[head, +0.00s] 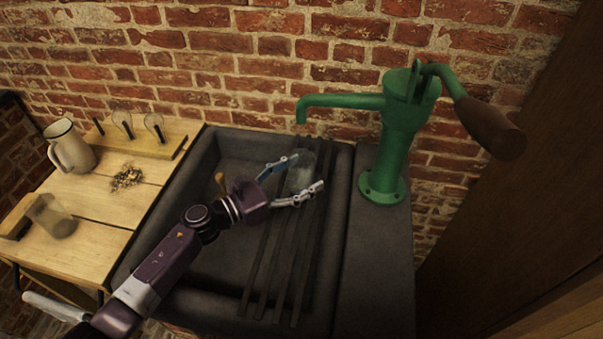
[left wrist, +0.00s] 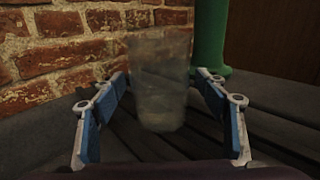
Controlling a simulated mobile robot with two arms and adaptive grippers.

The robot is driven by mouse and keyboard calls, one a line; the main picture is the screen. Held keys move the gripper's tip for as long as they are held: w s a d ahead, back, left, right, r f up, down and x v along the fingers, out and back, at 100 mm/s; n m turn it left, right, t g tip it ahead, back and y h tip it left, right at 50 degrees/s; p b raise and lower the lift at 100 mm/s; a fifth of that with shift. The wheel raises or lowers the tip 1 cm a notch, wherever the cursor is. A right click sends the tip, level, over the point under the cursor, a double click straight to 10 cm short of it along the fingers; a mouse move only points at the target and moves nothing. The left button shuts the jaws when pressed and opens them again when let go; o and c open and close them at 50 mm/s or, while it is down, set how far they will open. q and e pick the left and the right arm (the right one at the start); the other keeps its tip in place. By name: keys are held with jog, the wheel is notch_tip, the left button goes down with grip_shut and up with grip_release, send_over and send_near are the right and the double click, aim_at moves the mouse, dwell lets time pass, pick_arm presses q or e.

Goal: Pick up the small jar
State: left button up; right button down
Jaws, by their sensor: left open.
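A clear glass jar (head: 301,172) stands upright on the dark slats across the sink, below the pump spout. It also shows in the left wrist view (left wrist: 160,85), between my two fingers. My left gripper (head: 303,174) is open around the jar, with one finger on each side. In the left wrist view a gap shows between the jar and each finger. My right gripper is not in view.
The green hand pump (head: 395,135) stands right of the sink (head: 190,170). The wooden table (head: 110,205) holds a white pitcher (head: 70,146), a small pile of bits (head: 127,177) and a rack (head: 150,148) with glass pieces. The brick wall is close behind.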

pick_arm(q)
jog(key=c, duration=1.4)
jog(key=shift+r, duration=0.25)
notch_tip(320, 180, up, 10)
jog(key=p, duration=0.1)
jog(key=shift+f, duration=0.2)
dwell(1.2)
